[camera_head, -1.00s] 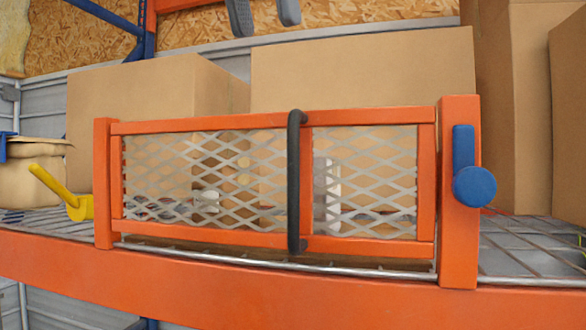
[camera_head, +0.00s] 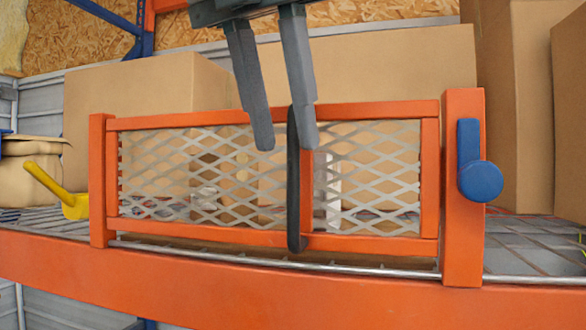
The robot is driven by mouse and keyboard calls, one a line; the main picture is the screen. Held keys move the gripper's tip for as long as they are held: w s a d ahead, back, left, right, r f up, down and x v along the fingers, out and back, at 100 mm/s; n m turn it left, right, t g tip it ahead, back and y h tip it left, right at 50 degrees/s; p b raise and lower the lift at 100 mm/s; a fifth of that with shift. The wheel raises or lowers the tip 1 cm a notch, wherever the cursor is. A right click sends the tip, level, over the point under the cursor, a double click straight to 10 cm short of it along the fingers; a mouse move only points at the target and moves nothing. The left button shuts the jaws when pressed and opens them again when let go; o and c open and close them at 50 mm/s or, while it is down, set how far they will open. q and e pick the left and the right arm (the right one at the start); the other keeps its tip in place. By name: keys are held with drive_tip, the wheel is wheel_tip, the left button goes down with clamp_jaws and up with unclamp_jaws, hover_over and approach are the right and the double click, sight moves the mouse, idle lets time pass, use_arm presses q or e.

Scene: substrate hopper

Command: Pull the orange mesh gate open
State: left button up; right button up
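The orange mesh gate (camera_head: 220,238) stands upright and closed between two orange posts on the shelf. Its dark vertical handle (camera_head: 294,205) is near the middle of the gate. A blue latch with a round knob (camera_head: 480,181) is on the right post. My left gripper (camera_head: 289,146) comes down from the top edge, with its two grey fingers apart. The fingertips are in front of the upper gate, one to the left of the handle and one overlapping its upper right side. I cannot tell whether they touch the handle. My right gripper is not in view.
Large cardboard boxes (camera_head: 385,75) stand behind the gate and at the right (camera_head: 502,120). A yellow scoop (camera_head: 72,206) and a tan sack (camera_head: 28,170) are at the left. The orange shelf beam (camera_head: 250,285) runs along the front.

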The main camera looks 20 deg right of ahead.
sight(291, 159)
use_arm(q)
drive_tip(key=p+x, duration=0.1)
drive_tip(key=x, duration=0.4)
drive_tip(key=shift+d+f, duration=0.1)
drive_tip(key=shift+f, duration=0.3)
drive_tip(key=shift+c, duration=0.3)
clamp_jaws()
